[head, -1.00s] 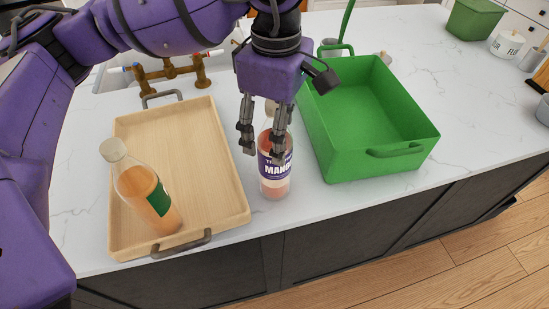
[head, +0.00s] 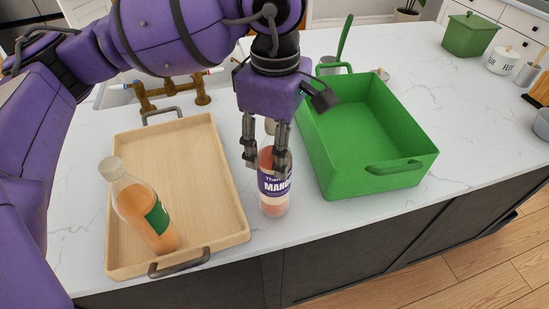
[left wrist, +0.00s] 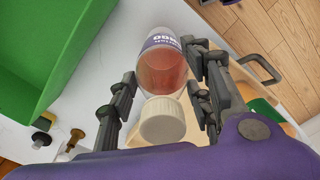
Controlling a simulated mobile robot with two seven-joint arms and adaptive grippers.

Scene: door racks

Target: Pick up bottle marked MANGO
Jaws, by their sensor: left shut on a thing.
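The bottle marked MANGO (head: 274,186) stands upright on the white counter, between the wooden tray and the green bin. It has a purple label and pinkish-orange contents. My left gripper (head: 265,162) comes down from above with its fingers shut on the bottle's upper part. In the left wrist view, the MANGO bottle (left wrist: 165,68) lies between the fingers, with its cream cap (left wrist: 162,122) toward the camera. The gripper hides part of the cap and neck in the head view. My right gripper is not in view.
A second bottle (head: 142,207) with orange contents and a green label leans in the wooden tray (head: 205,150). The green bin (head: 370,140) is just right of the MANGO bottle. A brass tap (head: 170,92) stands behind the tray. The counter's front edge is close.

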